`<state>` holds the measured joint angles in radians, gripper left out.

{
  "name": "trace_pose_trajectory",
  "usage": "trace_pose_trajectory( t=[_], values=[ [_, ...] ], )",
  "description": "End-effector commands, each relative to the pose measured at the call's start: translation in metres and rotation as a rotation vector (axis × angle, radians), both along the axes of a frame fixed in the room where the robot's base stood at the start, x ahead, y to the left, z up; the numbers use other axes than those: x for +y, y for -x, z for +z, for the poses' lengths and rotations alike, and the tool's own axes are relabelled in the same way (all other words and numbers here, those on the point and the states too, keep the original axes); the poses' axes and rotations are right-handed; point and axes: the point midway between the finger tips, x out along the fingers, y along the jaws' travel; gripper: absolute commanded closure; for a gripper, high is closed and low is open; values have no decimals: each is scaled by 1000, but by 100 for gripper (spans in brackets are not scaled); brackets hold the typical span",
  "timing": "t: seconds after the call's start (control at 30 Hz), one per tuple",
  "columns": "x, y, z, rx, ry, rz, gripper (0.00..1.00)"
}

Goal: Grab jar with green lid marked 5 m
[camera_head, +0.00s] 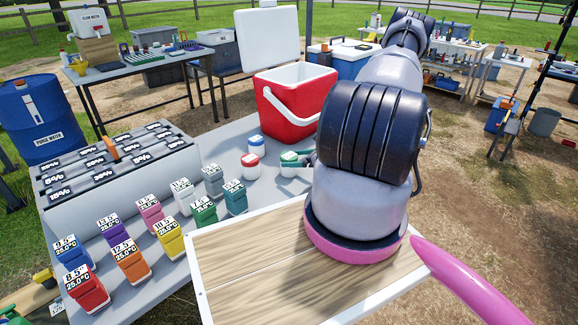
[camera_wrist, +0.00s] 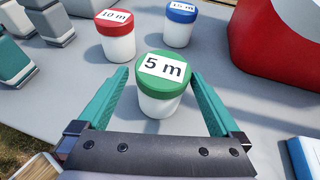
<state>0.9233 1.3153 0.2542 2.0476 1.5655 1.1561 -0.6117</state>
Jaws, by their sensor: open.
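The jar with the green lid marked 5 m (camera_wrist: 162,85) stands upright on the grey table in the wrist view. Its body is white. My gripper (camera_wrist: 158,95) is open, with one green finger on each side of this jar and gaps between. In the head view the green lid (camera_head: 290,157) shows beside my arm, which hides part of the area. A jar with a red lid marked 10 m (camera_wrist: 116,35) stands behind it to the left. A jar with a blue lid (camera_wrist: 179,22) stands behind it; its label is partly legible.
A red cooler (camera_head: 292,100) with a white handle stands behind the jars. Several coloured labelled bottles (camera_head: 130,262) stand on the left of the table. A wooden board with a white rim (camera_head: 255,268) lies in front. A grey rack (camera_head: 110,165) stands at the left.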

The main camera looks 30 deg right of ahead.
Motion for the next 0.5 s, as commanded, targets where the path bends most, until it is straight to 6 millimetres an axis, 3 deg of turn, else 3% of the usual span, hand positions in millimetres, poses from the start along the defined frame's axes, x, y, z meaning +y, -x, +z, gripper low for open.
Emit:
trace_pose_trajectory(
  t=[0.17,0.5],
  values=[
    [4,-8,-3,0,-1,0,0],
    [25,-45,-18,0,-1,0,0]
  ],
)
